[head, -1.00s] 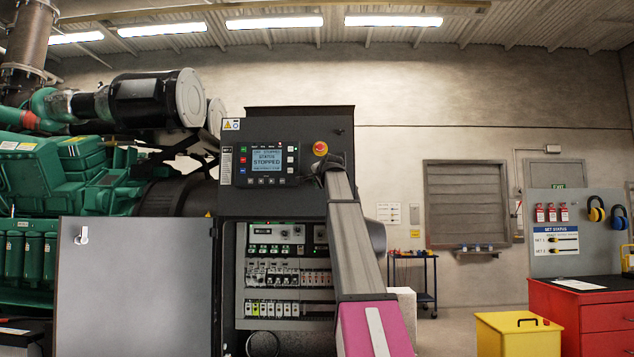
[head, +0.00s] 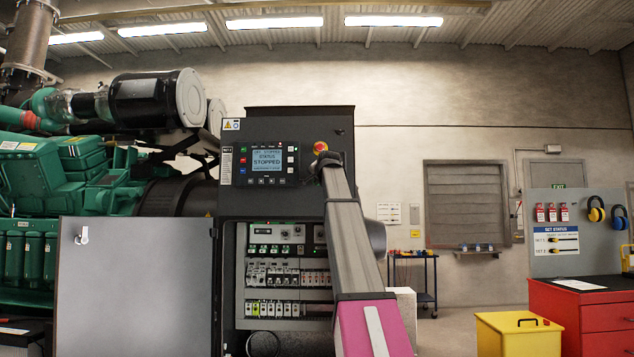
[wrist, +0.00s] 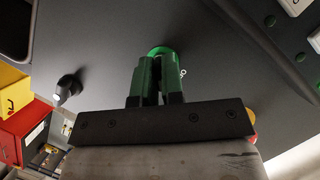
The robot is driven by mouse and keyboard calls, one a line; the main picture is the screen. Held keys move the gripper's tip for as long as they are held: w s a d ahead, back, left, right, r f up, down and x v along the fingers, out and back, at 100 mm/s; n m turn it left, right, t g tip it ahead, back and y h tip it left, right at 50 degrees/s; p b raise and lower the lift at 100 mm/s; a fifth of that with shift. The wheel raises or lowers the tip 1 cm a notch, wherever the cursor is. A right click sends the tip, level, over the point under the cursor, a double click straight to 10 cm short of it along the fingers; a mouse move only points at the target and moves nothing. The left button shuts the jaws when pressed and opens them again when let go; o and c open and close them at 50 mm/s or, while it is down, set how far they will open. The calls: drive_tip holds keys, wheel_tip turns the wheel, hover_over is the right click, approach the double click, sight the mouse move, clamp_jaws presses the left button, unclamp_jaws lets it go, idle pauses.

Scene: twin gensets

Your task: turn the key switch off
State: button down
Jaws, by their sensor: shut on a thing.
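The dark control panel (head: 286,120) stands in the middle of the head view, its screen reading STOPPED. In the wrist view my gripper (wrist: 157,64) has its green fingers close together at a round green-rimmed fitting on the panel face, which looks like the key switch (wrist: 160,50). The fingers are shut on the key, which they mostly hide; a small pale ring shows just right of them. I cannot tell the key's angle. In the head view my arm and wrist hide the switch, just below the red emergency stop (head: 320,147).
The emergency stop's edge is close to my gripper's right in the wrist view. A dark knob (wrist: 68,88) sticks out at left. An open cabinet door (head: 135,290) stands at lower left in the head view. A yellow box (head: 518,335) and red cabinet (head: 590,320) stand at right.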

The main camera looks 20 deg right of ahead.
drive_tip(key=n+g+h, duration=0.1)
drive_tip(key=n+h, duration=0.1)
drive_tip(key=n, duration=0.1)
drive_tip(key=shift+n+g+h, duration=0.5)
drive_tip(key=shift+n+h, duration=0.5)
drive_tip(key=shift+n, duration=0.7)
drive_tip(key=c, duration=1.2)
unclamp_jaws()
drive_tip(key=shift+c, duration=0.2)
drive_tip(key=shift+a, duration=0.1)
drive_tip(key=v, duration=1)
drive_tip(key=shift+s+r, duration=0.25)
drive_tip(key=shift+s, duration=0.1)
